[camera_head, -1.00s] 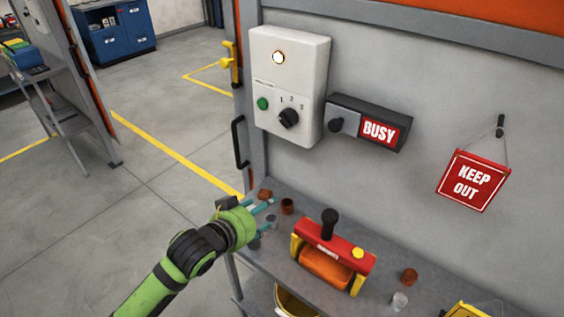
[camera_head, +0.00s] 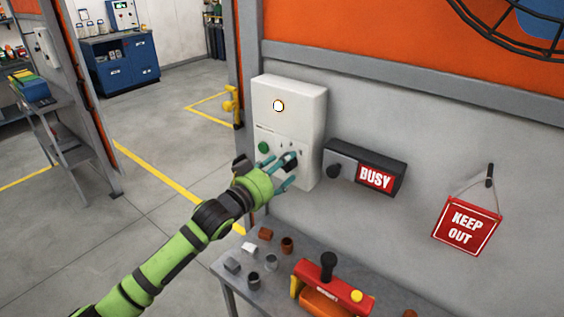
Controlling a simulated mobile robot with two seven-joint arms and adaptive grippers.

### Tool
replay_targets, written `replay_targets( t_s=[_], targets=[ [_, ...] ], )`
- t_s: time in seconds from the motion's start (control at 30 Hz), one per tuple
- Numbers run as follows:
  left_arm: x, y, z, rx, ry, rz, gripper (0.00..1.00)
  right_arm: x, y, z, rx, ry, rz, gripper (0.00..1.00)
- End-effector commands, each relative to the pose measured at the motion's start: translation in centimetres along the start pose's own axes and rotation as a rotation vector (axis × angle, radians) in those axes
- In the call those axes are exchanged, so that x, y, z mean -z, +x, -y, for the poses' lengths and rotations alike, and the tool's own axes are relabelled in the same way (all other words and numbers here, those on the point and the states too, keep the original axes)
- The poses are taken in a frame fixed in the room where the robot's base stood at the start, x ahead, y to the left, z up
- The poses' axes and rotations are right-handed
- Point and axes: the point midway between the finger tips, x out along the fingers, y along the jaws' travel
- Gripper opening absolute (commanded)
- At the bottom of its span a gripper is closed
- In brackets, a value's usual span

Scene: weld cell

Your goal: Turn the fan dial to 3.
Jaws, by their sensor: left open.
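The fan dial (camera_head: 290,160) is a black knob low on the white control box (camera_head: 301,100), which hangs on the grey wall. Number marks stand above the dial, too small to read surely now. A green button (camera_head: 263,147) is left of it and a lit lamp (camera_head: 278,105) above. My left gripper (camera_head: 277,172) is open in front of the box's lower part, its teal fingers near the dial, one above-left and one below. I cannot tell whether they touch it. The dial's pointer is partly hidden. My right gripper is not in view.
A dark box with a BUSY sign (camera_head: 375,178) and its own knob is just right of the control box. A KEEP OUT sign (camera_head: 466,226) hangs further right. Below, a grey bench (camera_head: 228,262) holds small cups and a red press-like tool (camera_head: 322,274).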

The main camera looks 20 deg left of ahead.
Motion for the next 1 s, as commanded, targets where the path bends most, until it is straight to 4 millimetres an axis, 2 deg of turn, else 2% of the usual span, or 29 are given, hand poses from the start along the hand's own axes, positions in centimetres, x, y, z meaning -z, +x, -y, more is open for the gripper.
replay_targets(
  t_s=[0.3,0.43,0.47,0.77,1.0],
  targets=[
    [-0.06,0.26,0.00,0.000,0.000,0.000,0.65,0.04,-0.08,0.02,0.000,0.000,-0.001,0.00],
    [-0.07,0.25,0.00,0.000,0.000,0.000,0.13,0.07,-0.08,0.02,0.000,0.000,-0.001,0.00],
    [-0.07,0.25,0.00,0.000,0.000,0.000,0.09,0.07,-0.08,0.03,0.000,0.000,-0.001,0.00],
    [-0.05,0.24,0.02,0.000,0.013,0.001,0.09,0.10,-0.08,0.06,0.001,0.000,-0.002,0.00],
    [-0.03,0.24,0.02,0.000,0.109,0.001,0.09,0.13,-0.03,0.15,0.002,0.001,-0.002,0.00]
  ],
)
